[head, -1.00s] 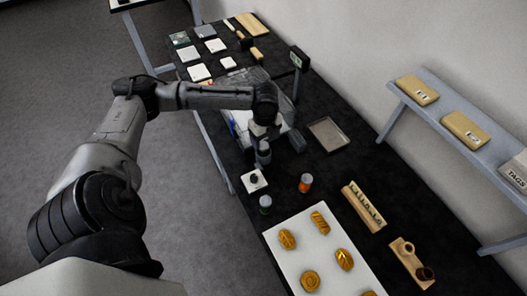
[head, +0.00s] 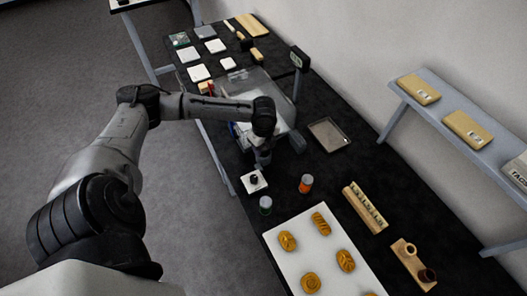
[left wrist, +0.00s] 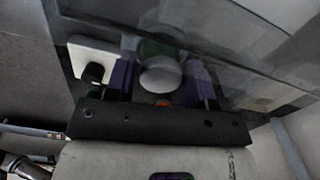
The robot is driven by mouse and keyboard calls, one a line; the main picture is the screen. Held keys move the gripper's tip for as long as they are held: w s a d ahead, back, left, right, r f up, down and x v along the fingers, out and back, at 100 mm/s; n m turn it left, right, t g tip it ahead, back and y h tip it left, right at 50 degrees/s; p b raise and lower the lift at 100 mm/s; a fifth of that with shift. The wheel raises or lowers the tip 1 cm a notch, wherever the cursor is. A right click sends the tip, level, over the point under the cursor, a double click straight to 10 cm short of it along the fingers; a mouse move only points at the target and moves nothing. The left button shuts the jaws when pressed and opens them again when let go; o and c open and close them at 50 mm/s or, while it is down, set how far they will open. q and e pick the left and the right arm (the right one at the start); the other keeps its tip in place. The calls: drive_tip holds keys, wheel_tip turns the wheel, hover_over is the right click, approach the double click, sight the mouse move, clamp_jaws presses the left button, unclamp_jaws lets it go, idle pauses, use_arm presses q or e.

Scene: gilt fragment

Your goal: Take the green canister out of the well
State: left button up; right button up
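My left gripper (head: 262,162) points down over the table, just behind a white block with a black top (head: 253,181). In the left wrist view, a green canister with a pale grey round cap (left wrist: 160,74) sits between the two purple fingers (left wrist: 162,80), which appear closed on its sides. In the head view the gripper largely hides it. Another green canister with a grey cap (head: 265,205) stands on the table, nearer than the white block. I cannot make out a well clearly. My right gripper is not in view.
An orange canister with a grey cap (head: 305,183) stands right of the white block. A clear-sided box (head: 240,83) is behind the gripper. A grey tray (head: 328,134), a wooden rack (head: 365,207) and a white board with gold pieces (head: 312,255) lie around. Black table between them is bare.

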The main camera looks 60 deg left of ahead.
use_arm(q)
drive_tip(key=c, duration=0.6)
